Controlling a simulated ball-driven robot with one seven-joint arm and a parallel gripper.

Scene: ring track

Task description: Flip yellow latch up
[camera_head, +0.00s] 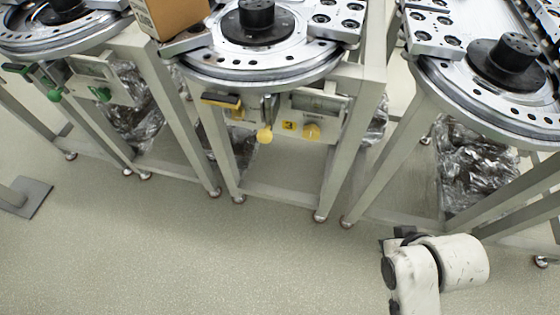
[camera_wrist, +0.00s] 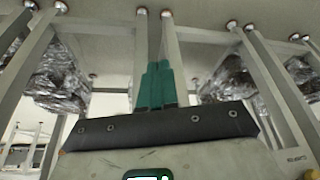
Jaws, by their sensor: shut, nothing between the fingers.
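The yellow latch (camera_head: 265,135) hangs below the middle round table in the head view. Its yellow ball end is low, under a short metal stem. A yellow knob (camera_head: 311,131) and a yellow label sit to its right on a pale panel (camera_head: 325,113). My gripper (camera_wrist: 157,63) shows in the wrist view as two teal fingers side by side, shut and empty, with table legs beyond. It is out of sight in the head view. A small yellow patch at the wrist view's lower right corner is too cut off to identify.
A green latch (camera_head: 54,94) is on the left table. A cardboard box (camera_head: 175,15) stands between the left and middle tables. The right round table (camera_head: 480,100) is near my arm. Wrapped plastic bundles (camera_head: 475,165) sit below the tables. The front floor (camera_head: 190,250) is open.

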